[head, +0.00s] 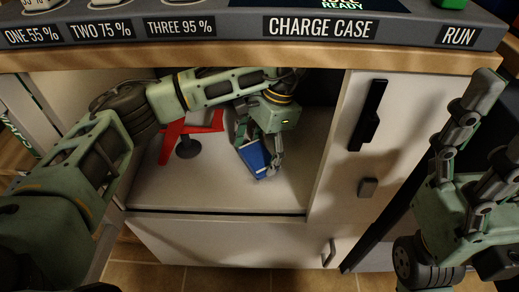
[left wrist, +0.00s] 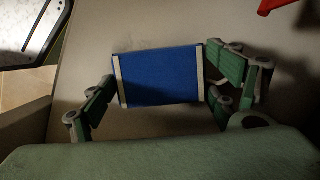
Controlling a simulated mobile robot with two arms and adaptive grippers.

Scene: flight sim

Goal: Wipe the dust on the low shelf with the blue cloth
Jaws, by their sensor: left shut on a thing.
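The blue cloth (left wrist: 160,76), a flat block with pale end strips, is between the green fingers of my left gripper (head: 262,158). The gripper is shut on it inside the low shelf (head: 220,195), a pale open compartment under the counter. In the left wrist view the fingers flank the cloth's two ends. The cloth is down close to the shelf floor; I cannot tell if it touches. No dust shows clearly on the shelf floor, which is partly in shadow. My right gripper (head: 487,125) is at the right, outside the shelf, empty with its fingers apart.
A red model plane (head: 173,130) on a dark stand stands in the shelf, left of my left gripper. The counter edge (head: 250,55) runs above the opening. A cupboard door (head: 400,125) with dark handles bounds it at the right. The front shelf floor is clear.

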